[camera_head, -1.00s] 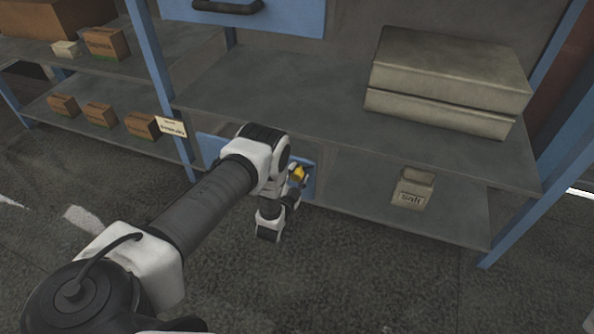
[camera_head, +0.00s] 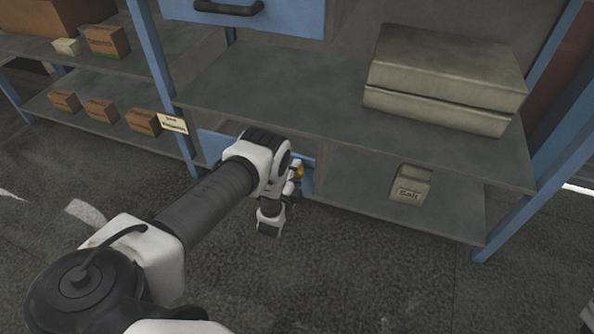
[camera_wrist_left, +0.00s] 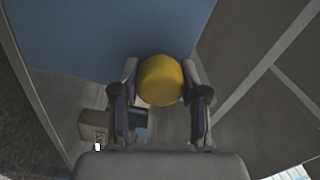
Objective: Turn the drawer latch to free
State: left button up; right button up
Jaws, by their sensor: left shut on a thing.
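The yellow drawer latch (camera_head: 299,171) is a small rounded knob on the front of the blue lower drawer (camera_head: 308,183). Much of the drawer front is hidden behind my left arm. In the left wrist view the latch (camera_wrist_left: 161,80) sits between the two fingers, with a blue panel (camera_wrist_left: 110,35) behind it. My left gripper (camera_head: 297,176) is at the latch and its fingers (camera_wrist_left: 160,90) are shut on it. The latch's exact turn angle cannot be told.
A salt box (camera_head: 410,187) stands on the lower shelf right of the drawer. Two stacked pale slabs (camera_head: 445,80) lie on the shelf above. A blue upper drawer (camera_head: 290,15) has a dark handle. Small brown boxes (camera_head: 100,110) stand on the left shelves. The floor in front is clear.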

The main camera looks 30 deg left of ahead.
pick_arm(q)
jog(key=o, duration=1.1)
jog(key=shift+o, duration=0.2)
jog(key=v, duration=1.2)
